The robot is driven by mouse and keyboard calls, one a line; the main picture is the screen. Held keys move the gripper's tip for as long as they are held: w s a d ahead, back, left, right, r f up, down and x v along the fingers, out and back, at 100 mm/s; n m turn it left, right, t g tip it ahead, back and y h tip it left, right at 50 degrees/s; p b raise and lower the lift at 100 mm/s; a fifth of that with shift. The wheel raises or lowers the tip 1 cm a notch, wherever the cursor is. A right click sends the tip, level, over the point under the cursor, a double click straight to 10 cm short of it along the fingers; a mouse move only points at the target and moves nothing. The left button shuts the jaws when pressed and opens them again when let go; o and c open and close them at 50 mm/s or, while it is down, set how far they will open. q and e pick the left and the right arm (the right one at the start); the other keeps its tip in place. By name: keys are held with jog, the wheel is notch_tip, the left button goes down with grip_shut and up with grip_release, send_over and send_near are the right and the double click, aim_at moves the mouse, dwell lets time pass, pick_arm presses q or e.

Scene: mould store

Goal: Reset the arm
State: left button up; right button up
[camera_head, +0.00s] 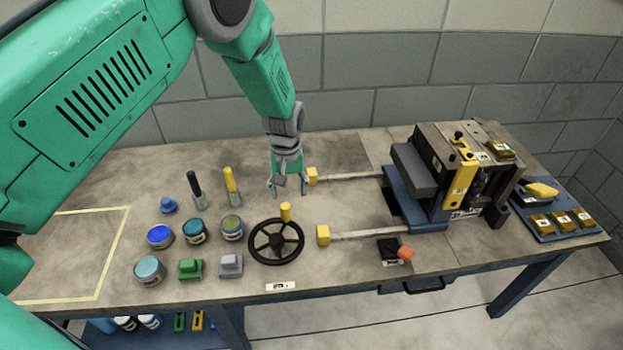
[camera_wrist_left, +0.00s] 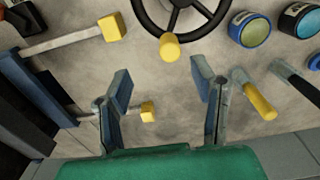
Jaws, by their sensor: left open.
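My left arm comes in from the upper left in the head view. Its gripper (camera_head: 288,188) hangs over the table, behind the black handwheel (camera_head: 276,242) and left of the yellow-tipped end of the far rail (camera_head: 312,176). A yellow-handled tool (camera_wrist_left: 256,98) lies close to the right finger in that view. My right gripper is not in view.
The table (camera_head: 340,270) holds several paint tins (camera_head: 160,236), green and grey blocks, and a blue press machine (camera_head: 440,190) on the right with two rails. A blue tray (camera_head: 560,232) with brown blocks stands at the far right. A yellow-taped area (camera_head: 100,285) at left is clear.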

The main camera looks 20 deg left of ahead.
pick_arm(q)
jog(key=shift+m, duration=0.3)
jog(key=s+f, duration=0.1)
jog(key=s, duration=0.1)
jog(key=s+f, duration=0.3)
jog(key=s, duration=0.1)
jog(key=shift+a+f, duration=0.35)
jog(key=shift+a, duration=0.05)
jog(key=s+f+m, duration=0.2)
jog(key=s+f, duration=0.3)
jog(key=s, duration=0.6)
jog(key=s+d+r+m, duration=0.1)
jog(key=s+r+m, duration=0.15)
jog(key=s, duration=1.95)
jog(key=w+f+m+b, duration=0.1)
jog(key=w+f+b, duration=0.1)
jog(key=f+b, duration=0.5)
jog(key=w+d+f+b, duration=0.1)
jog(key=f+b, duration=0.6)
jog(key=shift+w+d+m+t, duration=0.25)
jog(key=shift+w+m+t, duration=0.05)
jog(key=shift+w+m, duration=0.05)
